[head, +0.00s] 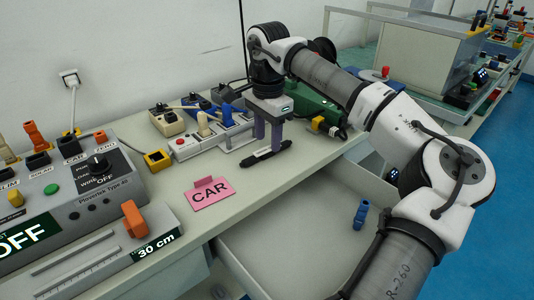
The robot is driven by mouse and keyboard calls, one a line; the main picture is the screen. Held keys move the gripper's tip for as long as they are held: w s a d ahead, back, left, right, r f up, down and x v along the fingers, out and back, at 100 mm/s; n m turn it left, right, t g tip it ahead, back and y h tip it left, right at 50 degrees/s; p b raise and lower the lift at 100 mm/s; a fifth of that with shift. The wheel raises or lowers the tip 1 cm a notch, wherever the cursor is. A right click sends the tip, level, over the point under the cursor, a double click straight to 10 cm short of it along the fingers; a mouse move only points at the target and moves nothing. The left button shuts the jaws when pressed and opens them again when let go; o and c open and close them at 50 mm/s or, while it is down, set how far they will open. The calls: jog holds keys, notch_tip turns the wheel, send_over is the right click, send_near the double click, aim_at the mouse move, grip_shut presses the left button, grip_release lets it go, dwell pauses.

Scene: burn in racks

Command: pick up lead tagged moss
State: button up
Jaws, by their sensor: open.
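I cannot make out a tag reading moss on any lead. Several plugs, among them a cream plug (203,124) and a blue plug (227,115), sit in the power strip (185,146) on the bench. A cream cable runs to the strip. My gripper (269,143) points down with its purple fingers apart, just right of the strip. A black pen-like item (265,154) lies on the bench below the fingertips. I cannot tell whether they touch it. My arm and gripper hide part of the bench behind.
A grey control box (85,197) marked OFF stands at left, by a pink CAR card (209,193). A green case (312,107) and yellow block (320,123) are right of my gripper. An open drawer (300,245) juts out below, holding a blue item (361,214).

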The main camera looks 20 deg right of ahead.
aim_at(268, 149)
notch_tip(268, 149, down, 3)
jog(key=shift+s, duration=0.1)
grip_shut()
jog(key=shift+r, duration=0.2)
